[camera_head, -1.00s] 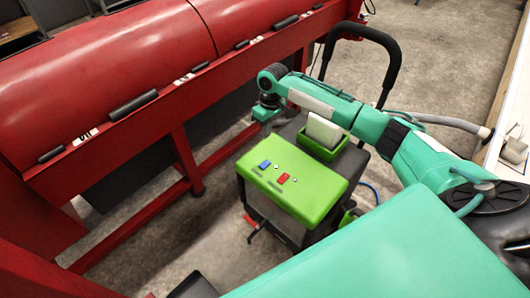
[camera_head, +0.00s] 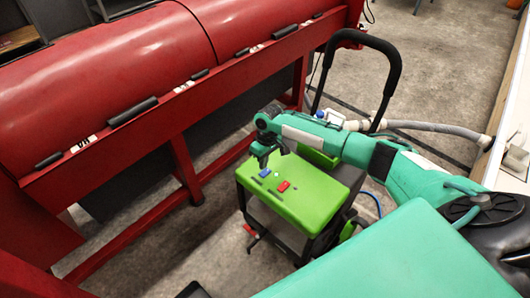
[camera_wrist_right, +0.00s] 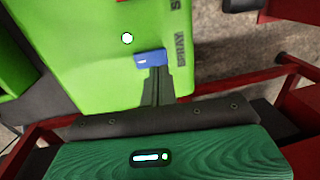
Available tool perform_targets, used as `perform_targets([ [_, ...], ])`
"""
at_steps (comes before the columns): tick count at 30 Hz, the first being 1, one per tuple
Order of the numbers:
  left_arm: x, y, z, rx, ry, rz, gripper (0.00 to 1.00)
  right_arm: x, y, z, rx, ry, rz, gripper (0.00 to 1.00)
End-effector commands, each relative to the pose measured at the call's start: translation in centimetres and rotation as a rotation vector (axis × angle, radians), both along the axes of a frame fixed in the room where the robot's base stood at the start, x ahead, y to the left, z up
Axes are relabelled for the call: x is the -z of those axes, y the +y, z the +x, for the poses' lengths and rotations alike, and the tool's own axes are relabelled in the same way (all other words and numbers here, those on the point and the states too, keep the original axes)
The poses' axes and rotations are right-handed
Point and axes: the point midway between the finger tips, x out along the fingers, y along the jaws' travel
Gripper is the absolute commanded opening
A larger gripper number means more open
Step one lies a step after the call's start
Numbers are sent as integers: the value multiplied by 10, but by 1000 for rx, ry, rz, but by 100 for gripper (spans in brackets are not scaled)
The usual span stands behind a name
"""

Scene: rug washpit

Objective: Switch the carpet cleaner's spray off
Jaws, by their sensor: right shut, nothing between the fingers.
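The carpet cleaner has a bright green top panel (camera_head: 318,200) with a blue switch (camera_head: 265,172) and a red switch (camera_head: 284,187). In the right wrist view the blue switch (camera_wrist_right: 148,58) lies beside the word SPRAY (camera_wrist_right: 181,48), near a lit white round lamp (camera_wrist_right: 127,38). My right gripper (camera_head: 268,162) is shut and empty, pointing down over the panel at the blue switch. Its fingertips (camera_wrist_right: 157,72) overlap the switch's edge in the wrist view; I cannot tell whether they touch. My left gripper is not in view.
A long red machine (camera_head: 120,80) stands along the left and back. The cleaner's black loop handle (camera_head: 393,70) rises behind my right arm. A grey hose (camera_head: 430,127) runs to the right. Bare concrete floor (camera_head: 455,60) lies behind.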

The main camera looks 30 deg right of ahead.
Motion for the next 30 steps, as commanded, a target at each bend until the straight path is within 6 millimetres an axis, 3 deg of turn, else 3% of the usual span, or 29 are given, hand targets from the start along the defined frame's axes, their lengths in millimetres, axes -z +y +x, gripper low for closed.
perform_targets([
  [7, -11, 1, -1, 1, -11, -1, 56, 24, 3, -1, 0, -1, 0, 0],
  [22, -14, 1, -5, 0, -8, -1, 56, 26, 4, -2, 0, -3, -12, 0],
  [28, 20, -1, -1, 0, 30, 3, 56, 30, 8, -4, 1, -22, -72, 0],
  [30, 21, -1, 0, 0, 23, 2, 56, 34, 6, -3, 2, -22, -70, 0],
])
